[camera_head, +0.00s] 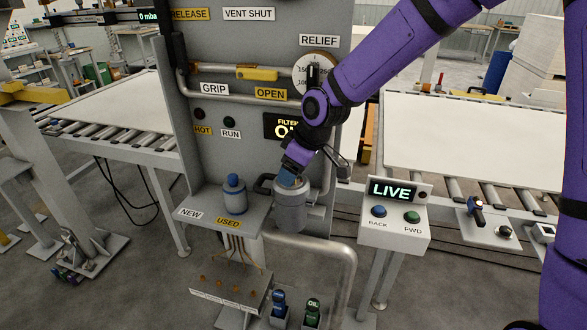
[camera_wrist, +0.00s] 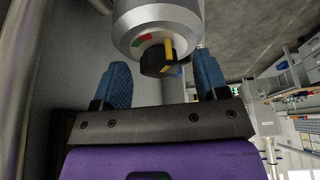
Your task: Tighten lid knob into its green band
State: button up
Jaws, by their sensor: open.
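The grey filter canister (camera_head: 290,208) stands against the panel, right of a small shelf. In the wrist view its round lid (camera_wrist: 142,22) carries a black knob (camera_wrist: 155,62) with a yellow pointer. A green mark (camera_wrist: 144,38) and a red mark lie on the lid beside the knob; the pointer appears off the green one. My gripper (camera_head: 290,176) is at the canister's top, its blue fingers hiding the knob in the head view. In the wrist view my gripper (camera_wrist: 163,68) is open, one finger on each side of the knob, with visible gaps.
A blue-topped canister (camera_head: 234,195) stands on the shelf (camera_head: 225,222) labelled NEW and USED. A pipe (camera_head: 340,262) bends below the canister. The panel (camera_head: 215,140) rises close behind. A control box (camera_head: 393,230) reading LIVE stands at the right.

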jog(key=c, duration=0.9)
jog(key=shift+s+m+t+h, duration=0.1)
jog(key=shift+m+t+h, duration=0.2)
jog(key=shift+m, duration=0.8)
jog(key=o, duration=0.9)
